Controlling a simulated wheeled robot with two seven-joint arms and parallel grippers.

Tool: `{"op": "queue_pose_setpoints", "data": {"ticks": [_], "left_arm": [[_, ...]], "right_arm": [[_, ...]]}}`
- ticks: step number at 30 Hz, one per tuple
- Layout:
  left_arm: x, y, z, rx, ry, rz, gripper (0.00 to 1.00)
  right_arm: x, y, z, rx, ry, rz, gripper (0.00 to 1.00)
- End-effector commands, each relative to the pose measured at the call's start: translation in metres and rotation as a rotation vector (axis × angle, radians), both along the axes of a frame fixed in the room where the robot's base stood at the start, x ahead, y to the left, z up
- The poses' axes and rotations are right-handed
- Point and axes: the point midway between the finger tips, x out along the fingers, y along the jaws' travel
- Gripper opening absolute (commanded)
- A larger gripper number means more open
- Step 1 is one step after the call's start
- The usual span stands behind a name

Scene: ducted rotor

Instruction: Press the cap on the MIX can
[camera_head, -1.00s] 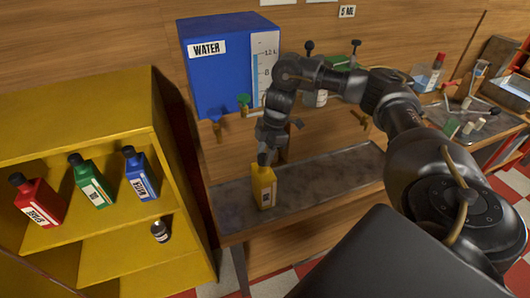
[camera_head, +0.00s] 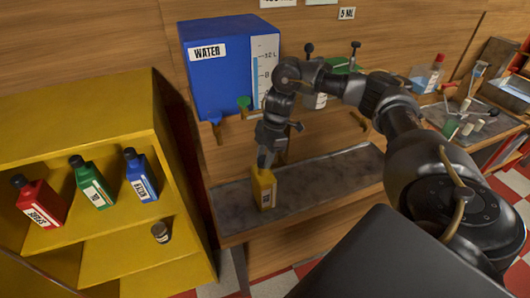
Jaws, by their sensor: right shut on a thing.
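A yellow can (camera_head: 263,190) stands upright on the grey tray-like bench top (camera_head: 330,178); its small label is too blurred to read, and I take it to be the MIX can. My right gripper (camera_head: 266,160) points down right at the top of this can. It is shut at the can's mouth, where the cap would be. The cap itself is hidden by the fingers or too dark to tell from them, so I cannot see how it sits. My left gripper is not in view.
A yellow shelf (camera_head: 110,130) at the left holds a red bottle (camera_head: 42,205), a green bottle (camera_head: 93,187), a blue bottle (camera_head: 141,178) and a small dark jar (camera_head: 160,232). A blue WATER tank (camera_head: 215,80) stands behind. The bench right of the can is clear.

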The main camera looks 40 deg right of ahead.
Motion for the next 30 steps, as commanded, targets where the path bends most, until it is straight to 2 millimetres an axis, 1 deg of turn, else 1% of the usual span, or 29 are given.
{"op": "queue_pose_setpoints", "data": {"ticks": [14, 15, 18, 20, 25, 26, 30], "left_arm": [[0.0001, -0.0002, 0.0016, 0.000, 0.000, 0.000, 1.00], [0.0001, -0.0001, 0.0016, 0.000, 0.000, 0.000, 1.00], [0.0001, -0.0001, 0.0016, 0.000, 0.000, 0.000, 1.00], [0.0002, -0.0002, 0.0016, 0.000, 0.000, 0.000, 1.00], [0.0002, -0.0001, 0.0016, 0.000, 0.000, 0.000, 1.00], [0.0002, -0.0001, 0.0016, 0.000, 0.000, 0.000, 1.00], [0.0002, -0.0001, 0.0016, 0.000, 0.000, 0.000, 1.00]], "right_arm": [[0.0001, 0.0001, -0.0001, 0.000, 0.000, 0.000, 0.13], [0.0001, 0.0001, -0.0001, 0.000, 0.000, 0.000, 0.39], [0.0001, 0.0001, 0.0000, 0.000, 0.000, 0.000, 0.52], [0.0001, 0.0001, 0.0000, 0.000, 0.000, 0.000, 0.59], [0.0001, 0.0001, 0.0000, 0.000, 0.000, 0.000, 0.59], [0.0001, 0.0001, 0.0000, 0.000, 0.000, 0.000, 0.61], [0.0001, 0.0000, 0.0000, 0.000, 0.000, 0.000, 0.79]]}}
